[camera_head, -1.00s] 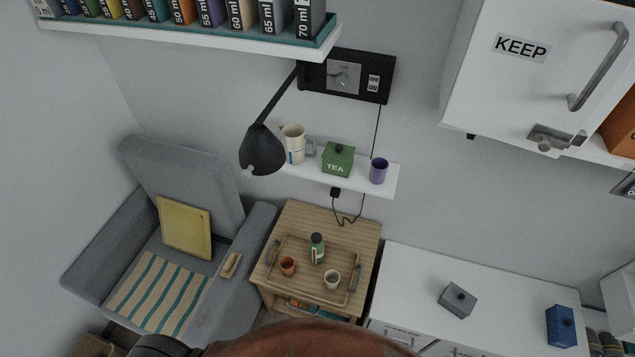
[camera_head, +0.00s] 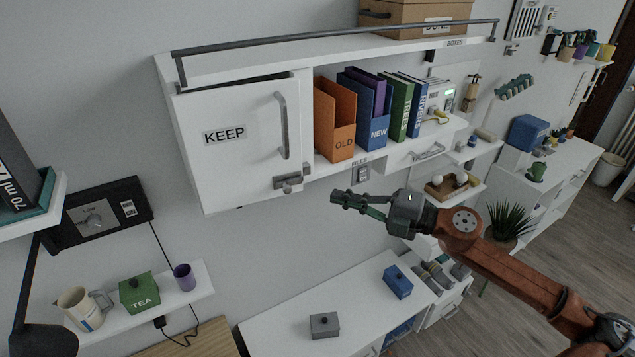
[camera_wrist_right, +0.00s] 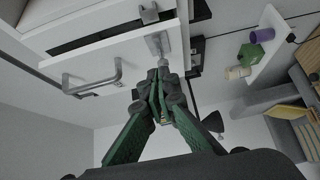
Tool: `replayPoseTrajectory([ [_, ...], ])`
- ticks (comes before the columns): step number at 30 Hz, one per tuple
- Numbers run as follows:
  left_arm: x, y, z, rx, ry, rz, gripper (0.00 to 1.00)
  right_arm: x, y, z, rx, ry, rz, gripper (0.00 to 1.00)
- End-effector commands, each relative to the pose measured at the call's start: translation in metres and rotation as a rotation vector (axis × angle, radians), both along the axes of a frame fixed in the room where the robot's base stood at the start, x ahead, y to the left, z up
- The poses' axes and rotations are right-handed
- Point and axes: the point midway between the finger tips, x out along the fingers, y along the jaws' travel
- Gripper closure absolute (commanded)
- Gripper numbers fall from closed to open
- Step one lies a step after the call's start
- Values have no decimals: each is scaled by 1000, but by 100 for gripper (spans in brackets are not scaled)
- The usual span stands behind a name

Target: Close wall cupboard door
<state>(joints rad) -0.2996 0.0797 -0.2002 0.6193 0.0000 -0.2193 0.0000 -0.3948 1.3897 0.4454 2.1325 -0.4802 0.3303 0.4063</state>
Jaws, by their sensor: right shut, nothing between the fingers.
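The wall cupboard door (camera_head: 235,135) is white, reads KEEP, and has a grey bar handle (camera_head: 282,125) and a metal latch (camera_head: 289,181) at its lower right corner. A dark gap along its top edge shows it slightly ajar. The door (camera_wrist_right: 110,58) also shows in the right wrist view, with a dark gap beside it. My right gripper (camera_head: 338,198) is shut and empty, to the right of the latch and a little lower in the head view. In the wrist view its fingertips (camera_wrist_right: 160,72) appear close to the latch (camera_wrist_right: 158,43); contact is unclear. My left gripper is out of view.
Right of the door, the open shelf holds an orange OLD file (camera_head: 335,120) and several other files. A rail (camera_head: 340,38) runs above the cupboard. Below stands a white counter (camera_head: 350,300) with a grey box (camera_head: 324,325) and a blue box (camera_head: 397,281).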

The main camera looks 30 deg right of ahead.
Motion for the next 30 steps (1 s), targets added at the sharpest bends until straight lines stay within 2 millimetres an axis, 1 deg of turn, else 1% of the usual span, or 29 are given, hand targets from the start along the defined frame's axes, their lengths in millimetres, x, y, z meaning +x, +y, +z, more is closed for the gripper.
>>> replayPoseTrajectory([
  [3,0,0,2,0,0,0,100,13,11,2,-1,-3,2,100],
  [11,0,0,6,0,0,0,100,37,29,3,-1,-3,-1,100],
  [15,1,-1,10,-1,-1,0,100,53,25,2,2,-2,-3,100],
  [21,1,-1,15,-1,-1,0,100,68,23,2,3,-1,-3,100],
  [25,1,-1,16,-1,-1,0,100,74,22,1,2,-1,-3,100],
  [30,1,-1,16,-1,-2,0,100,75,22,0,2,0,-3,100],
])
